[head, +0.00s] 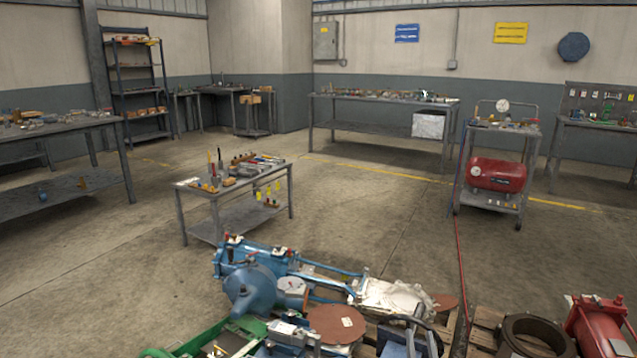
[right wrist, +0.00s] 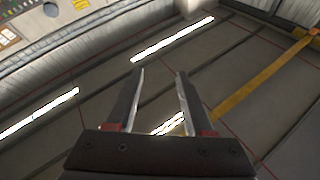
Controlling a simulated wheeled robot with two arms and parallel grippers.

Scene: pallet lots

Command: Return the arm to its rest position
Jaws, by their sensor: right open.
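My right gripper (right wrist: 160,73) shows in the right wrist view with its two dark fingers apart. Nothing is between them, and bright light strips and grey structure show behind. In the head view I cannot clearly make out the right gripper among the dark parts at the bottom edge. My left gripper is in neither view.
Blue machinery (head: 254,290), a reddish-brown disc (head: 337,324) and a red machine part (head: 598,325) crowd the near floor. A small tool cart (head: 208,194) stands beyond, left of centre. A trolley with a red tank (head: 497,174) stands right. Open concrete floor lies between.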

